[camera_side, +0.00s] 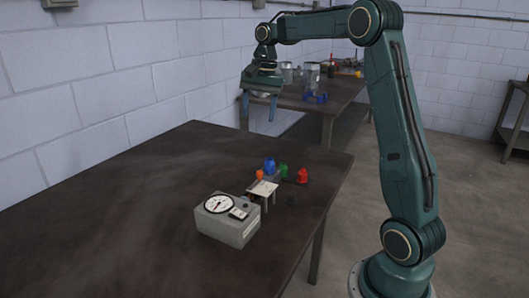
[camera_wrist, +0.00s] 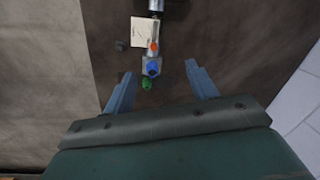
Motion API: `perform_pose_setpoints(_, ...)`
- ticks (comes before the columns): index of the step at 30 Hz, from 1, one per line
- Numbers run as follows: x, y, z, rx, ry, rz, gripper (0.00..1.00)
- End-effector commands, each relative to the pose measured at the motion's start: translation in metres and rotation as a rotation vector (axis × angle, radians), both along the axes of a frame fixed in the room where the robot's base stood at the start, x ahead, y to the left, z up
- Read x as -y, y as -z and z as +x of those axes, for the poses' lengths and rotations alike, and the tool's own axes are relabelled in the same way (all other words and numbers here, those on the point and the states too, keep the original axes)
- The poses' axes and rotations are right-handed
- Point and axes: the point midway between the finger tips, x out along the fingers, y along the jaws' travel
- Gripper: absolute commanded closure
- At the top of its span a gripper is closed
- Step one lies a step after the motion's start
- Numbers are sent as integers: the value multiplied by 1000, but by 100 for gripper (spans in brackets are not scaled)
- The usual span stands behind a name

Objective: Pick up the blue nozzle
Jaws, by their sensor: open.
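The blue nozzle (camera_side: 269,165) stands among small coloured nozzles near the middle of the dark table, behind the gauge box in the side view. In the wrist view the blue nozzle (camera_wrist: 152,69) shows between and just beyond the fingertips. My gripper (camera_side: 258,108) hangs high above the table, pointing down, clear of the nozzles. In the wrist view my gripper (camera_wrist: 160,72) has its two blue fingers wide apart with nothing held.
An orange nozzle (camera_side: 260,174), a green nozzle (camera_side: 283,170) and a red nozzle (camera_side: 302,175) stand close to the blue one. A grey gauge box (camera_side: 228,225) and a small pale plate (camera_side: 263,189) are in front. The table's left part is clear.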

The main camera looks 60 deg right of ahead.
Motion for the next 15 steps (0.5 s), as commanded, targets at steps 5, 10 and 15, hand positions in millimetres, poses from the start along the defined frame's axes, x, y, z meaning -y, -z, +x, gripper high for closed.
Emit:
perform_pose_setpoints(5,47,27,11,-57,141,29,43)
perform_pose_setpoints(10,84,51,14,-101,254,47,43)
perform_pose_setpoints(15,105,66,14,-127,321,55,43)
